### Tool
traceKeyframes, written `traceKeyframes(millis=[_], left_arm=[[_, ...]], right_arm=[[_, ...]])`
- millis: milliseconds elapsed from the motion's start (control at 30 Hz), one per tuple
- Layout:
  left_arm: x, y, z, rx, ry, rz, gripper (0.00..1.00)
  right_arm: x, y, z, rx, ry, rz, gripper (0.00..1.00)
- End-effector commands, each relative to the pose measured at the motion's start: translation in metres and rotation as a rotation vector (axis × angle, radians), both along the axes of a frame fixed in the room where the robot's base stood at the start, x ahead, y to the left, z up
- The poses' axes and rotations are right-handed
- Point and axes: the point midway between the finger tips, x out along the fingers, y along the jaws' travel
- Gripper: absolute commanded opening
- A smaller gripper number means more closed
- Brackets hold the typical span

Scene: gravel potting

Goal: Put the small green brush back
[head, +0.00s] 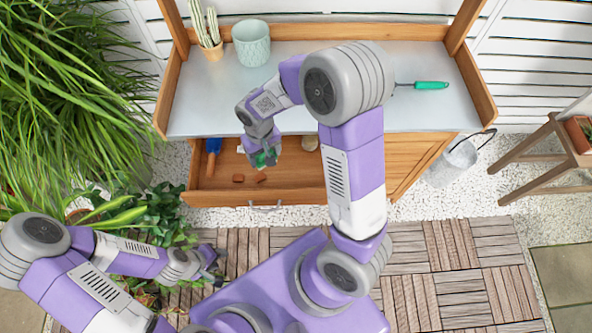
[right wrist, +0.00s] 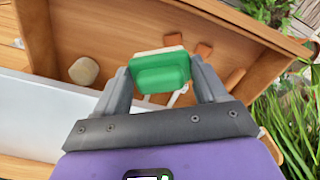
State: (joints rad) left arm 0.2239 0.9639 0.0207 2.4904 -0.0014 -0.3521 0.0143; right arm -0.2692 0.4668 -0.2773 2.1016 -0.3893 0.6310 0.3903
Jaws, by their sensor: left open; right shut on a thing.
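The small green brush (right wrist: 160,72) is between the fingers of my right gripper (right wrist: 160,85), which is shut on it. In the head view the brush (head: 266,158) shows as a green piece below my right gripper (head: 262,150), over the open drawer (head: 225,196). The right wrist view shows the drawer floor (right wrist: 110,30) beyond the brush. My left gripper (head: 211,268) is open and empty, low at the left above the decking, away from the bench. I cannot tell whether the brush touches the drawer floor.
The drawer holds a blue-and-wood tool (head: 212,152), terracotta pieces (head: 238,178) and a pale round thing (right wrist: 84,71). A bucket (head: 452,160) is at the right.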

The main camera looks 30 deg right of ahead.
Motion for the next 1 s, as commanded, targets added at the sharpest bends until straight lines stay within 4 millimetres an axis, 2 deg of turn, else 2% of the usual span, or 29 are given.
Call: traceKeyframes(millis=[33, 200, 400, 567, 800, 1000], left_arm=[[-0.001, 0.000, -0.016, 0.001, 0.001, 0.001, 0.43], [-0.001, 0.001, -0.054, 0.000, 0.003, 0.001, 0.43], [-0.001, 0.001, -0.084, 0.000, 0.003, 0.001, 0.43], [-0.001, 0.001, -0.093, 0.001, 0.002, 0.001, 0.43], [-0.001, 0.001, -0.108, 0.001, 0.001, 0.001, 0.43], [-0.001, 0.001, -0.113, 0.001, 0.001, 0.001, 0.43]], right_arm=[[-0.002, -0.004, -0.009, 0.001, -0.003, -0.041, 0.43], [-0.011, -0.023, -0.020, 0.002, -0.004, -0.233, 0.43], [-0.024, -0.043, -0.026, 0.001, -0.003, -0.425, 0.43], [-0.029, -0.048, -0.031, -0.001, 0.001, -0.493, 0.43], [-0.030, -0.049, -0.074, -0.003, 0.005, -0.503, 0.43], [-0.030, -0.049, -0.090, -0.002, 0.002, -0.500, 0.43]])
